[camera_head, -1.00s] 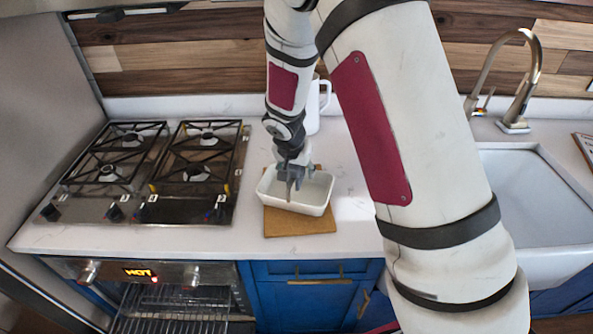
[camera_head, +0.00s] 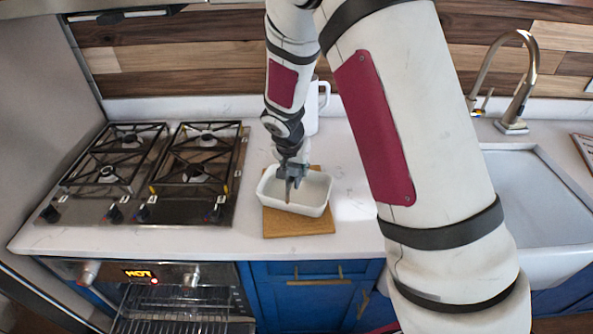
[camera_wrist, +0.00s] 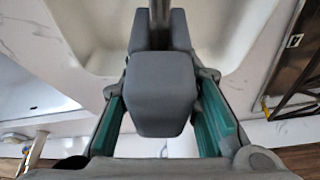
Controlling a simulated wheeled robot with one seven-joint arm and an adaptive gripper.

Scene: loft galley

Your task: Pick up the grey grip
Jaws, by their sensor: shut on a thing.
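The grey grip (camera_wrist: 164,88) is a blocky grey handle between the teal-padded fingers of my gripper (camera_wrist: 163,122) in the wrist view. A dark shaft runs from its far end over a white dish (camera_wrist: 95,50). In the head view my gripper (camera_head: 290,170) points down over the back part of the white rectangular dish (camera_head: 312,206). It is shut on the grip. A thin dark piece hangs below the fingers into the dish. Whether its tip touches the dish floor is hard to tell. My own arm hides part of the grip in the head view.
The dish stands on a brown mat (camera_head: 300,226) on the white counter. A gas hob (camera_head: 195,175) is to the left, with a lit HOT display on the oven below. A white pitcher (camera_head: 312,115) stands behind. A sink (camera_head: 530,200) is at the right.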

